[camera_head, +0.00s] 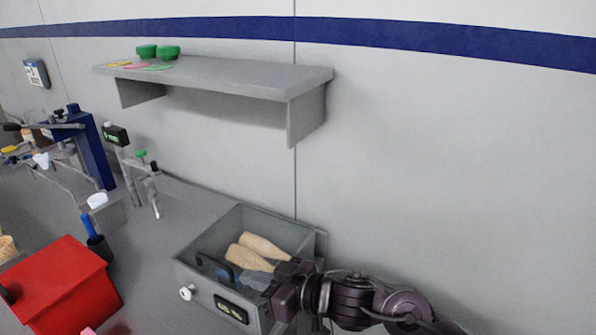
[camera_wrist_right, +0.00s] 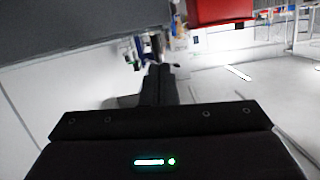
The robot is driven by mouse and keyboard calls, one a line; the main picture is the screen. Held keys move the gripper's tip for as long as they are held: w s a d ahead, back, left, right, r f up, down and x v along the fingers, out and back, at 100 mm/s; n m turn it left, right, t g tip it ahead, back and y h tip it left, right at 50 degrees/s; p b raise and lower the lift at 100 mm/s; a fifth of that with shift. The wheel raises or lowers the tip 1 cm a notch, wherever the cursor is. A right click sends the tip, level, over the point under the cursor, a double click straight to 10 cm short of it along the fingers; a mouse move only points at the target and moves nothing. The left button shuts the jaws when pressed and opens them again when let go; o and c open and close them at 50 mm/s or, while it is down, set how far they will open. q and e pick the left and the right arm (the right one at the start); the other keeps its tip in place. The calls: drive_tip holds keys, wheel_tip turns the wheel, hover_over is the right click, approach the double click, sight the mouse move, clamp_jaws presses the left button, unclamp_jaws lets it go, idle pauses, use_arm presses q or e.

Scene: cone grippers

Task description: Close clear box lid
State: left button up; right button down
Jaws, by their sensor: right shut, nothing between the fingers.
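A grey box (camera_head: 190,273) stands on the bench against the wall, with two tan, club-shaped pieces (camera_head: 262,247) inside. A dark curved handle (camera_head: 215,267) shows at its front left. I cannot clearly tell the clear lid from the box walls. My right gripper (camera_head: 272,288) is at the box's front right corner and hides part of it; whether it touches is unclear. In the right wrist view its fingers (camera_wrist_right: 160,80) are together with nothing between them. My left gripper is not in view.
A red box (camera_head: 65,285) stands on the bench at the left, beside a dark cup with a blue item (camera_head: 92,232). A grey shelf (camera_head: 220,75) with green bowls (camera_head: 158,52) hangs above. Bench space lies between the red and grey boxes.

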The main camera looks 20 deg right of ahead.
drive_tip(key=shift+s+a+f+b, duration=0.15)
drive_tip(key=shift+f+b, duration=0.4)
drive_tip(key=shift+f, duration=1)
drive_tip(key=shift+s+f, duration=0.1)
drive_tip(key=shift+f, duration=0.05)
